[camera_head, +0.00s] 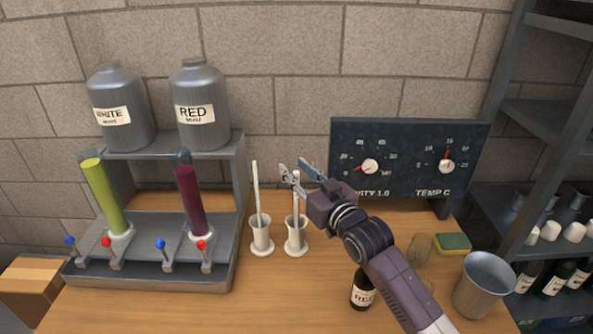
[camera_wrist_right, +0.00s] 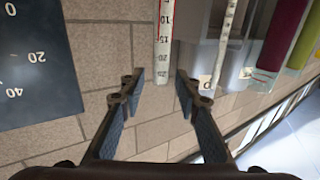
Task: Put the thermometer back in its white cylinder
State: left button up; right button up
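A white thermometer (camera_head: 296,200) with a red line stands upright in the right-hand of two white cylinders (camera_head: 296,240). In the right wrist view the thermometer (camera_wrist_right: 165,45) shows its scale numbers and one end between the finger tips. My right gripper (camera_head: 294,171) is at the thermometer's upper end. In the right wrist view its fingers (camera_wrist_right: 161,77) are open, with a gap on both sides of the thermometer. A similar white rod (camera_head: 257,190) stands in the left-hand white cylinder (camera_head: 261,240). My left gripper is not in view.
A tap stand (camera_head: 150,285) with green and red tubes is at left. A dark dial panel (camera_head: 405,190) stands behind. A dark bottle (camera_head: 361,292), a metal bucket (camera_head: 483,285) and a sponge (camera_head: 453,243) are at right. The table in front of the cylinders is clear.

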jog(key=shift+s+d+f, duration=0.1)
jog(key=shift+s+d, duration=0.2)
jog(key=shift+s, duration=0.15)
jog(key=v, duration=1.1)
